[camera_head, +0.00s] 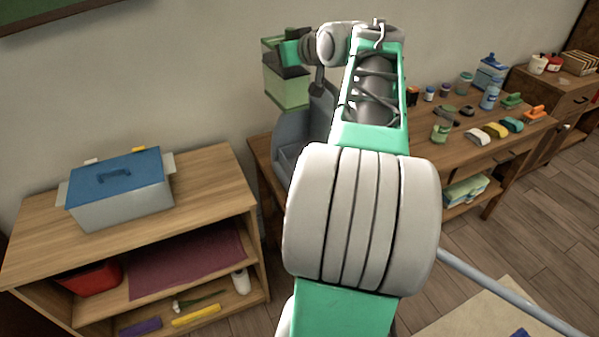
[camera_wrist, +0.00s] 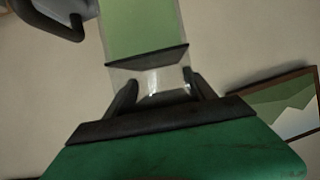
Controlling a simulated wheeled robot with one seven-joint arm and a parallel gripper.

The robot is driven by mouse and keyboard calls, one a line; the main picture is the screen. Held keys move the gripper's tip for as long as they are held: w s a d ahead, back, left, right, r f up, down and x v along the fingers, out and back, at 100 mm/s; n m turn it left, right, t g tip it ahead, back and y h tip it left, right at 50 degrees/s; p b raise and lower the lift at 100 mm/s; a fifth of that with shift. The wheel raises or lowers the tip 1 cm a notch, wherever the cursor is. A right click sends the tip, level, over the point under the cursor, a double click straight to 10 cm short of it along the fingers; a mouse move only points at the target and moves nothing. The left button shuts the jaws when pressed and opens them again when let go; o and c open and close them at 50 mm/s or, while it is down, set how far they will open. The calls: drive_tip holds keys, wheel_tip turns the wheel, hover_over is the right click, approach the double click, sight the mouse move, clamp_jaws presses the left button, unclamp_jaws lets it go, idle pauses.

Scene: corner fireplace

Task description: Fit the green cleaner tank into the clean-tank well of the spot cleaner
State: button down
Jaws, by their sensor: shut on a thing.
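The green cleaner tank (camera_head: 287,91) is a clear box with green liquid, held upright high at the back of the middle table. It also shows in the wrist view (camera_wrist: 146,35). My gripper (camera_wrist: 160,84) is shut on its clear, narrower end, one dark finger on each side. The grey-blue spot cleaner (camera_head: 291,142) stands on the table's left end, below the tank and partly behind my arm. A dark curved handle (camera_wrist: 68,30), probably the cleaner's, is at upper left in the wrist view. I cannot make out the clean-tank well, nor whether the tank touches the cleaner.
My arm covers the middle of the head view. At left, a wooden shelf unit (camera_head: 215,165) carries a blue-lidded bin (camera_head: 120,195). The table's right part (camera_head: 420,160) holds several bottles, jars and brushes. The wall is close behind the tank.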

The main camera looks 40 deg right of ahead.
drive_tip(key=d+r, duration=0.1)
drive_tip(key=s, duration=0.1)
drive_tip(key=d+r+h, duration=0.1)
drive_tip(key=shift+s+d+r+m, duration=0.25)
drive_tip(key=shift+d+r+m, duration=0.05)
drive_tip(key=shift+s+d, duration=0.15)
drive_tip(key=shift+d, duration=0.05)
wheel_tip(320, 180, down, 28)
drive_tip(key=shift+r, duration=0.15)
drive_tip(key=shift+c, duration=1.6)
unclamp_jaws()
drive_tip(key=v, duration=1.2)
drive_tip(key=shift+r+b, duration=0.15)
drive_tip(key=shift+b, duration=0.25)
